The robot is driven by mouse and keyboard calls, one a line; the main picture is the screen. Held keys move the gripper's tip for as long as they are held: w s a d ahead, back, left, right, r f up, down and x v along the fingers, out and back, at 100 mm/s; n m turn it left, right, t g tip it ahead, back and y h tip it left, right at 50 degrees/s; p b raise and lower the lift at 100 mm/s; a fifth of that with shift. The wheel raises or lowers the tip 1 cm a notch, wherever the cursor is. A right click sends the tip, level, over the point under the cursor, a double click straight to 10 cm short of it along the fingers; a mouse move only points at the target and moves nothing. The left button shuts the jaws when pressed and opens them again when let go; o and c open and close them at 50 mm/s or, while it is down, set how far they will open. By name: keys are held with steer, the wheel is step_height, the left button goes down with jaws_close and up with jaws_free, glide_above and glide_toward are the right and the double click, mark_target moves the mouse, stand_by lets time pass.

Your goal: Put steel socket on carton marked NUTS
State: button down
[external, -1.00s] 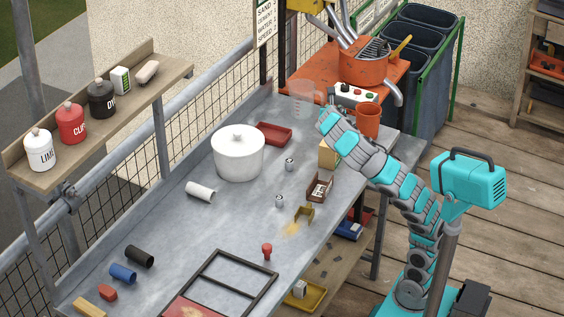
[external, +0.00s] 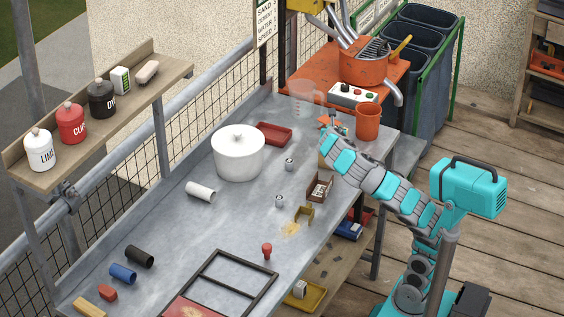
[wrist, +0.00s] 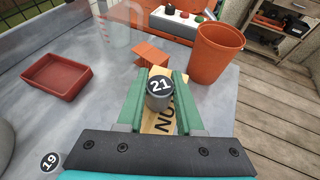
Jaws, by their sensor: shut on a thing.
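A steel socket (wrist: 160,92) with a dark top marked 21 stands upright between the green jaws of my gripper (wrist: 157,98) in the wrist view. The jaws are shut on it. The tan carton (wrist: 160,121) lies right below it, with part of its NUTS lettering showing. I cannot tell whether the socket touches the carton. In the external view my arm hides most of the carton (external: 323,160) and the held socket. Another socket marked 19 (wrist: 50,161) stands on the bench at lower left in the wrist view.
Orange angular pieces (wrist: 151,54) lie just beyond the carton. An orange cup (wrist: 217,52) stands to the right and a clear jug (wrist: 122,25) behind. A red tray (wrist: 55,77) lies left. A small box of parts (external: 319,187) and a white pot (external: 238,156) are nearby.

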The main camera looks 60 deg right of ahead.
steer(key=c, duration=0.6)
jaws_free()
steer(key=shift+o, duration=0.2)
steer(key=p+v, duration=0.2)
steer(key=v, duration=1)
steer(key=shift+s, duration=0.1)
